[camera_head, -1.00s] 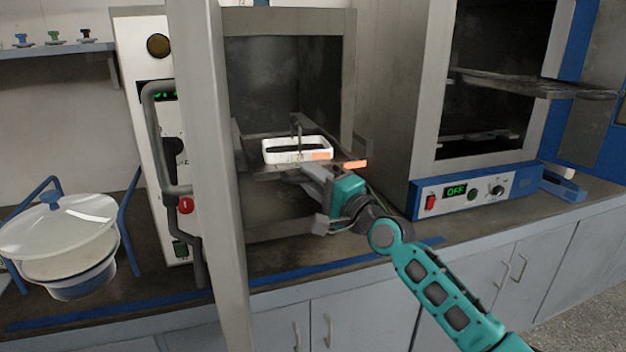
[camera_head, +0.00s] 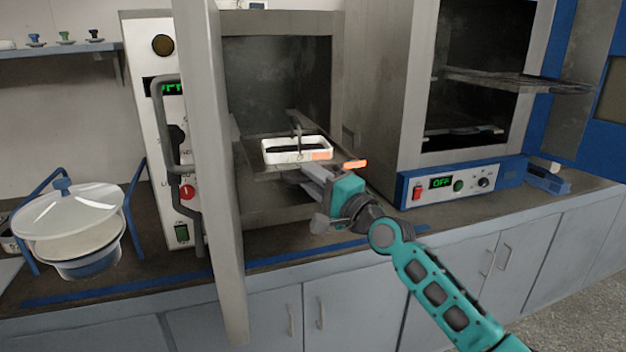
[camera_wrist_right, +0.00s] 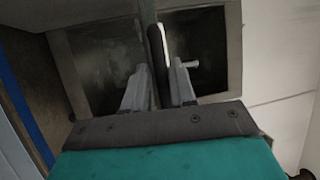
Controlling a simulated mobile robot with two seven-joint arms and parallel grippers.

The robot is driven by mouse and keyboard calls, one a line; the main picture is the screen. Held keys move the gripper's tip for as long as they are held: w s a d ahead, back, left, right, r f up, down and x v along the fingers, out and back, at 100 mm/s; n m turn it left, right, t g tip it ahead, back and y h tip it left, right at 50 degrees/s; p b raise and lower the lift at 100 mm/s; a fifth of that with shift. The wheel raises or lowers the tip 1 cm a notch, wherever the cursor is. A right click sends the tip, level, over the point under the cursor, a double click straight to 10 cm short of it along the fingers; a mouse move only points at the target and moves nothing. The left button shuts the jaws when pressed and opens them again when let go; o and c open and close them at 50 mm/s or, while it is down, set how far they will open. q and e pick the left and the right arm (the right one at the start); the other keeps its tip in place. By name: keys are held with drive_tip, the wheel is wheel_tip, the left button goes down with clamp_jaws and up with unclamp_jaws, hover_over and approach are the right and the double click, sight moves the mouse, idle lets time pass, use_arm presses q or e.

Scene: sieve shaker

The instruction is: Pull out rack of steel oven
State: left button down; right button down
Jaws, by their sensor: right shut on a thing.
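The steel oven (camera_head: 283,24) stands open at centre left, its grey door (camera_head: 212,130) swung towards me on the left. Its flat dark rack (camera_head: 262,170) sticks partly out of the chamber and carries a white tray (camera_head: 271,156) with dark contents. My right gripper (camera_head: 308,178) is shut on the front edge of the rack, below and right of the tray. In the right wrist view the rack (camera_wrist_right: 155,45) shows edge-on between the fingers (camera_wrist_right: 158,85). My left gripper is not in view.
A second oven with a blue control panel (camera_head: 467,183) stands open on the right, a shelf (camera_head: 515,80) jutting from it. A lidded pot (camera_head: 70,215) stands left on the counter. Grey cabinets (camera_head: 350,315) lie below.

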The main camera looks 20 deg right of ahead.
drive_tip(key=c, duration=1.1)
unclamp_jaws()
drive_tip(key=shift+r, duration=0.5)
drive_tip(key=shift+c, duration=0.2)
drive_tip(key=shift+f, duration=0.1)
drive_tip(key=shift+f, duration=0.1)
drive_tip(key=shift+s, duration=0.15)
drive_tip(key=v, duration=1.2)
drive_tip(key=shift+s+d+b, duration=0.25)
drive_tip(key=shift+s+b, duration=0.05)
drive_tip(key=shift+b, duration=0.1)
drive_tip(key=shift+f, duration=0.15)
